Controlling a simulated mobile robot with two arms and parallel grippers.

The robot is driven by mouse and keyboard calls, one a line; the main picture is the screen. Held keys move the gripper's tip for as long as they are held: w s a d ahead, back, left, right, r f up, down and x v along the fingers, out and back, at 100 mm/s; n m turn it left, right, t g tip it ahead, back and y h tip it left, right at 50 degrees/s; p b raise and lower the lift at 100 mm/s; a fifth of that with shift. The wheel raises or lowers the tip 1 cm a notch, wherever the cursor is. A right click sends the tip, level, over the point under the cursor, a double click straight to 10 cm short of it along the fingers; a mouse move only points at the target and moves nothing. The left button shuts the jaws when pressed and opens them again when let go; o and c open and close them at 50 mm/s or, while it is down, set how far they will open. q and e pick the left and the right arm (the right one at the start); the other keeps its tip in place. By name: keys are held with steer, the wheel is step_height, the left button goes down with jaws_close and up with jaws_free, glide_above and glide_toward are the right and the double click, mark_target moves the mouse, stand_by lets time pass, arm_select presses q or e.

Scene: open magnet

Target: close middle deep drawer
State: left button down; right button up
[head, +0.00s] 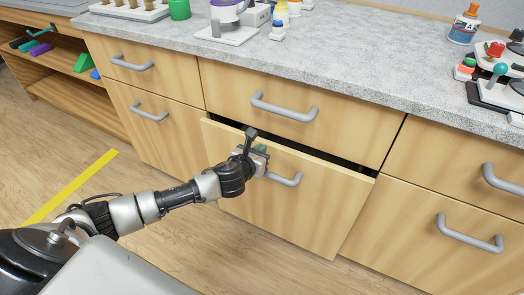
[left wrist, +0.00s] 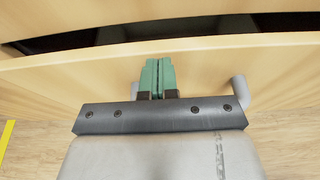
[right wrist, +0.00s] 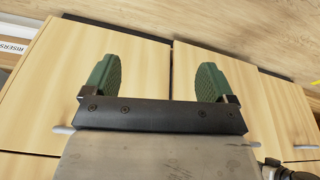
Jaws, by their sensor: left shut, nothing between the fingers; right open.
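The middle deep drawer (head: 300,205) stands partly open in the head view, with a dark gap along its top edge. Its grey handle (head: 287,179) is partly hidden behind my left gripper (head: 260,155). In the left wrist view the left gripper (left wrist: 155,75) has its green fingers together with nothing between them, in front of the drawer front (left wrist: 270,65) near its top edge. I cannot tell whether the fingertips touch the wood. My right gripper (right wrist: 155,80) is open and empty in the right wrist view, facing wooden cabinet fronts. It is not seen in the head view.
A shallow drawer (head: 245,90) above is shut. Closed drawers stand at left (head: 165,130) and right (head: 410,245). The grey countertop (head: 350,65) carries bottles and lab devices. An open shelf (head: 85,95) is at far left. Wooden floor with a yellow strip (head: 75,185) is clear.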

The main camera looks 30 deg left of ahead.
mark_target(267, 142)
arm_select(q)
steer(key=shift+w, duration=0.6)
arm_select(e)
steer(key=shift+r, duration=0.45)
arm_select(q)
steer(key=shift+w+d+r+p, duration=0.1)
steer(key=shift+w+p, duration=0.4)
steer(key=shift+w, duration=0.8)
arm_select(e)
steer(key=x, duration=0.4)
steer(key=shift+s+f, duration=0.1)
steer(key=shift+s, duration=0.3)
